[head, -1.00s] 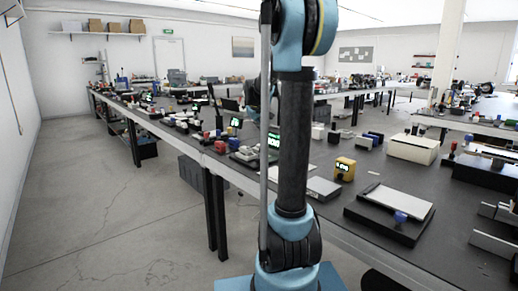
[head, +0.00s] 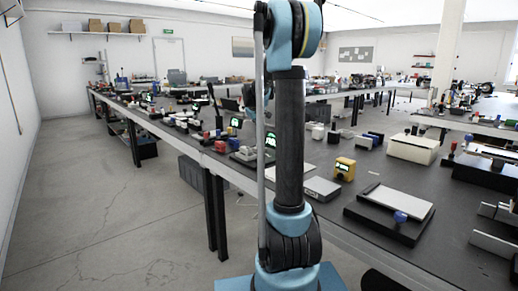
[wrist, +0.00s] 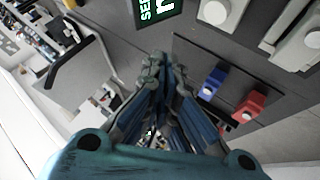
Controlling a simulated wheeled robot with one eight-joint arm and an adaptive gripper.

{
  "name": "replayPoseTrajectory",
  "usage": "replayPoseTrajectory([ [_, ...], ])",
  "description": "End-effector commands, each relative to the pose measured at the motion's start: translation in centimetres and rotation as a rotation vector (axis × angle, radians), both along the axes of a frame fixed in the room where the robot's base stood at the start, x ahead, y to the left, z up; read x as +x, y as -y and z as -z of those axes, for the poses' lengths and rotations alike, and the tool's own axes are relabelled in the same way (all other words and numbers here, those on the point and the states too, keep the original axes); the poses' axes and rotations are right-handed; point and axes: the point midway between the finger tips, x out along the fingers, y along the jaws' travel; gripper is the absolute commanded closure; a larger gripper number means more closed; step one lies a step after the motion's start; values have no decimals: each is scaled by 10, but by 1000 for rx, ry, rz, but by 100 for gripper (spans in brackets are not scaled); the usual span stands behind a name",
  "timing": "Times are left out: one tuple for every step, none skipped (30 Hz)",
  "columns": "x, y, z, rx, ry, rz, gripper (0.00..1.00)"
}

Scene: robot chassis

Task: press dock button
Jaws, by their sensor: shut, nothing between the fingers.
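My gripper (wrist: 160,75) is shut and empty in the wrist view, its fingers pointing towards the bench top. Ahead and to the right of it, a blue block (wrist: 213,82) and a red block (wrist: 250,105), each with a pale round spot, sit on a dark plate (wrist: 190,52). The fingertips appear apart from both. I cannot tell which part is the dock button. A dark display (wrist: 160,10) with green characters stands beyond the fingertips. In the head view my arm hides most of the gripper's area.
Grey blocks with round knobs (wrist: 218,12) lie at the upper right of the wrist view. In the head view a yellow device (head: 344,169), a white box (head: 412,148) and a tray with a blue knob (head: 400,217) stand on the long bench. Open floor (head: 100,220) lies left.

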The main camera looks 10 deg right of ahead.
Motion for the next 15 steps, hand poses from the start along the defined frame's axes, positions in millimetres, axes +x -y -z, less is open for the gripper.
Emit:
replayPoseTrajectory([
  [0, 0, 5, 0, 0, 0, 100],
  [0, 0, 8, 0, 0, 0, 100],
  [0, 0, 12, 0, 0, 0, 100],
  [0, 0, 16, 0, 0, 0, 100],
  [0, 0, 19, 0, 0, 0, 100],
  [0, 0, 24, 0, 0, 0, 100],
  [0, 0, 28, 0, 0, 0, 100],
  [0, 0, 32, 0, 0, 0, 100],
  [0, 0, 37, 0, 0, 0, 100],
  [0, 0, 40, 0, 0, 0, 100],
  [0, 0, 44, 0, 0, 0, 100],
  [0, 0, 49, 0, 0, 0, 100],
  [0, 0, 52, 0, 0, 0, 100],
  [0, 0, 55, 0, 0, 0, 100],
  [0, 0, 59, 0, 0, 0, 100],
])
